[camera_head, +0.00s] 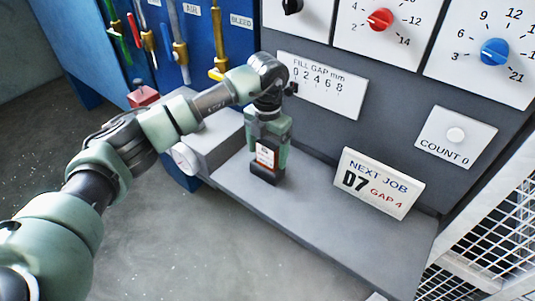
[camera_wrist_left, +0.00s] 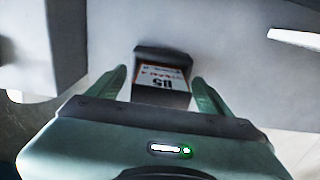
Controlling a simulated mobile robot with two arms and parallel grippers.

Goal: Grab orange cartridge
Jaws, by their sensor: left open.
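In the left wrist view the two green fingers (camera_wrist_left: 160,88) are apart, one on each side of the cartridge, with a gap visible on both sides. The gripper is open. The cartridge's upper part is hidden by the gripper in the head view. My right gripper is in neither view.
The press panel with knobs rises behind; a white wire grid (camera_head: 490,225) is at right.

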